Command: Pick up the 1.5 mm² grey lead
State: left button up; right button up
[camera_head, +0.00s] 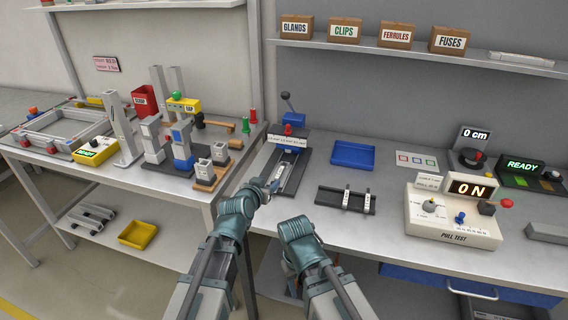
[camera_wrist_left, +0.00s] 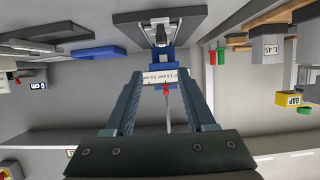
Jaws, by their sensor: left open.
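I cannot make out a separate grey lead in either view. My left gripper (camera_head: 268,188) is at the front end of the bench press (camera_head: 297,152), which carries a white label strip, a red knob and a lever. In the left wrist view my left gripper (camera_wrist_left: 162,88) is open. The strip (camera_wrist_left: 165,77) with size markings, including 1.5 mm², and the red knob show between its fingers, and a blue part is beyond. Nothing is visibly held. My right arm ends at the bench's front edge, and its fingers cannot be made out.
A blue tray (camera_head: 353,154) and a dark rail with white blocks (camera_head: 345,199) are right of the press. Left, a second table holds upright stations (camera_head: 180,150). Boxes line the shelf above. Some bench between tray and rail is clear.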

pick_arm(q)
jog(key=b, duration=0.4)
send_near(279, 172)
jog(key=w, duration=0.1)
jog(key=w+d, duration=0.1)
jog(key=w, duration=0.1)
jog(key=shift+d+f, duration=0.15)
jog(key=shift+d, duration=0.15)
jog(key=shift+w+f, duration=0.2)
jog(key=b+x, duration=0.1)
jog(key=x, duration=0.1)
jog(key=b+x, duration=0.1)
jog(key=x, duration=0.1)
jog(key=shift+w+a+f, duration=0.1)
jog(key=shift+w+f, duration=0.15)
jog(key=shift+f, duration=0.3)
jog(key=shift+s+r, duration=0.1)
grip_shut()
